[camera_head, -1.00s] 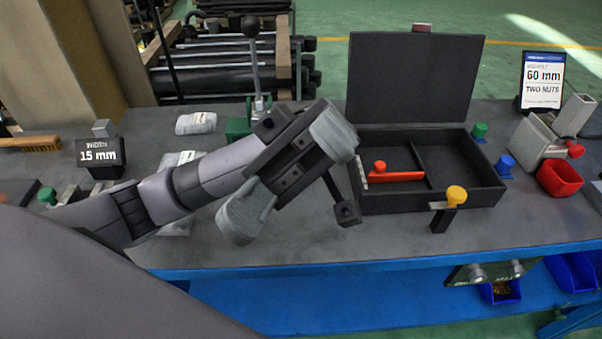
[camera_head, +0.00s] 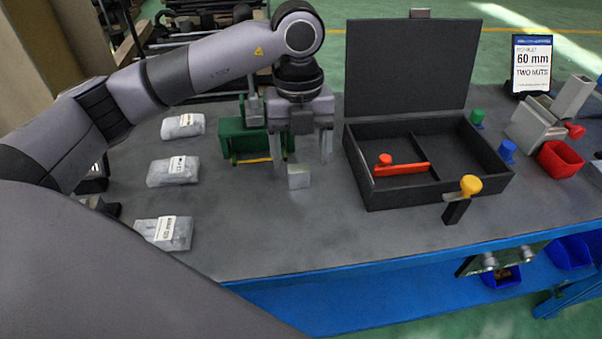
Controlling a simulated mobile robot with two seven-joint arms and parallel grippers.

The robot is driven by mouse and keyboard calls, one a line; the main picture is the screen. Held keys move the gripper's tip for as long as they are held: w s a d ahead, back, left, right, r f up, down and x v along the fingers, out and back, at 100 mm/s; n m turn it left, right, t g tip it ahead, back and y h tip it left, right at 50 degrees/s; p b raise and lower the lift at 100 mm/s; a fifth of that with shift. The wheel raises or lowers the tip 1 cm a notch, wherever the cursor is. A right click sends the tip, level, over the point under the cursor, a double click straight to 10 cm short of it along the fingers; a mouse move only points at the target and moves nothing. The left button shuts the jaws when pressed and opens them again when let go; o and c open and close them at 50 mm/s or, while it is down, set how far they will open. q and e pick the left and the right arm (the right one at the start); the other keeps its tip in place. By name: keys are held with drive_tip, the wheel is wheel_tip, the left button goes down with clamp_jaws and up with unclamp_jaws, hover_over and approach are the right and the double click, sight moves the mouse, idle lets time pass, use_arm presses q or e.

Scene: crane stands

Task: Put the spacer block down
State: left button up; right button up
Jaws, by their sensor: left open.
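The spacer block, a small light-grey block (camera_head: 299,178), sits on the dark bench top left of the open case. My left gripper (camera_head: 303,162) points down over it. Its two fingers are spread wide, one on each side above the block, with a visible gap to the right finger. The block appears to rest on the bench; whether the left finger touches it I cannot tell. My right gripper is not in view.
A black open case (camera_head: 430,180) with a red tool (camera_head: 402,169) stands to the right. A green vise-like fixture (camera_head: 237,142) is behind the gripper. Several labelled bags (camera_head: 172,172) lie left. A yellow-knobbed stand (camera_head: 461,197) is near the front edge. Bench in front is clear.

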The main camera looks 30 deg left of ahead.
sight(299, 167)
use_arm(q)
drive_tip(key=shift+w+a+r, duration=0.1)
drive_tip(key=shift+w+a, duration=0.35)
drive_tip(key=shift+a, duration=0.05)
drive_tip(key=shift+w+a+f+t+y, duration=0.15)
drive_tip(key=shift+f+t+y, duration=0.05)
drive_tip(key=shift+t+y, duration=0.1)
wheel_tip(299, 167, down, 7)
drive_tip(key=shift+r+p, duration=0.2)
drive_tip(key=shift+p, duration=0.5)
drive_tip(key=c, duration=1.2)
wheel_tip(299, 167, up, 20)
